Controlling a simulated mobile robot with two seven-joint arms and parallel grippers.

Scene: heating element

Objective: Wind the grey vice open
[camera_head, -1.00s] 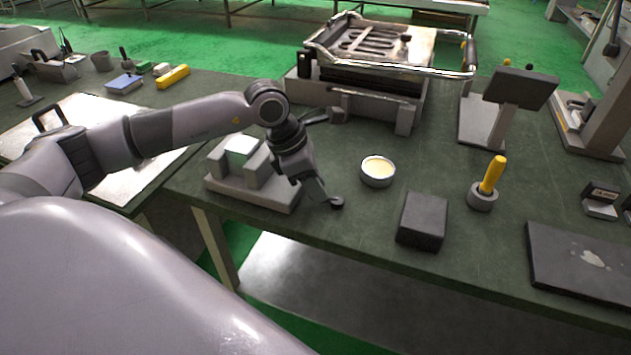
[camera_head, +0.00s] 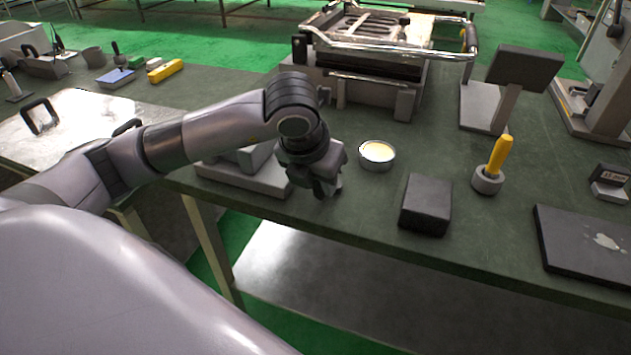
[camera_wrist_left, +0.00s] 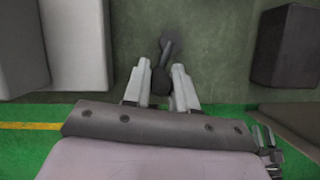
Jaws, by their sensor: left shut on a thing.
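The grey vice (camera_head: 240,183) stands at the near edge of the green bench, and my left arm hides most of its top and jaws. My left gripper (camera_head: 326,188) is at the vice's right end, pointing down. In the left wrist view my left gripper (camera_wrist_left: 161,72) has its two pale fingers around the dark knob end of the vice's crank handle (camera_wrist_left: 165,48). Part of the grey vice (camera_wrist_left: 75,45) shows at the left there. I cannot see how far apart the jaws are.
A round tin with pale yellow contents (camera_head: 377,154) stands just right of my gripper. A dark block (camera_head: 426,204) and a yellow-handled tool in a grey holder (camera_head: 488,180) are further right. A machine with a metal rail (camera_head: 385,52) is behind. Bench between these is bare.

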